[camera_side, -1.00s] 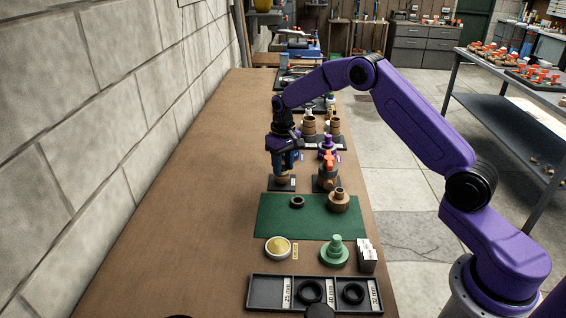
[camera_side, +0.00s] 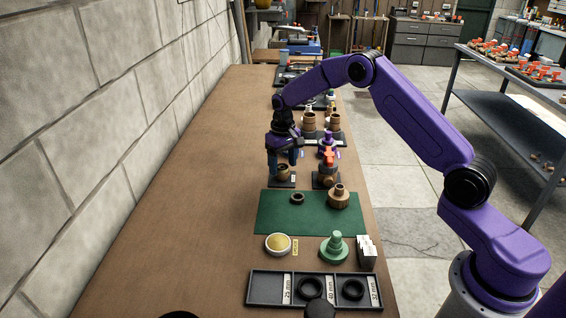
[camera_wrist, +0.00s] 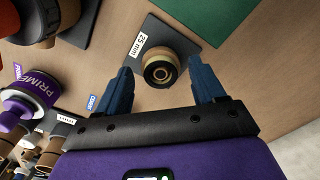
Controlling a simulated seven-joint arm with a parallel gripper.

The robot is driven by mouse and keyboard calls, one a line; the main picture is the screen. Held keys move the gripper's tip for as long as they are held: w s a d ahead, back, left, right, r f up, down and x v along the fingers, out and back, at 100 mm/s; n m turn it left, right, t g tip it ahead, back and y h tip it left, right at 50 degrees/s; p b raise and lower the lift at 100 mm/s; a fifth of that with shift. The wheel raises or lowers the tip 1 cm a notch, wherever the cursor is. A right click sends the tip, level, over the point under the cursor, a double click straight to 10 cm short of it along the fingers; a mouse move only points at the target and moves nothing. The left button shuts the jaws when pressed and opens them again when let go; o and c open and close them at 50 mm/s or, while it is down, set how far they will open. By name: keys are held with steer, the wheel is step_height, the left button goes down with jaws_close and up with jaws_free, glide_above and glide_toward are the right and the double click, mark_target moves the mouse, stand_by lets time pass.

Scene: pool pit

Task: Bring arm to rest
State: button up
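My gripper (camera_side: 284,161) is over the far part of the bench, just above a small brown fitting (camera_side: 283,173) on a dark base plate (camera_side: 282,184). In the wrist view the gripper (camera_wrist: 160,84) is open, its blue fingers wide apart. The fitting (camera_wrist: 160,70) shows between and beyond the fingertips, with clear space on both sides. It stands on the plate (camera_wrist: 138,62) labelled 25 mm. Nothing is held.
Right of the gripper stands a brown valve with an orange handle (camera_side: 329,157). Nearer are a green mat (camera_side: 275,215) with a black ring and a brown fitting, a yellow-filled dish (camera_side: 278,244), a green stepped piece (camera_side: 334,249) and a black tray (camera_side: 268,289). The left bench is clear.

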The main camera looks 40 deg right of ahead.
steer(key=o, duration=0.4)
step_height(320, 180, up, 8)
stand_by(1.3)
stand_by(0.7)
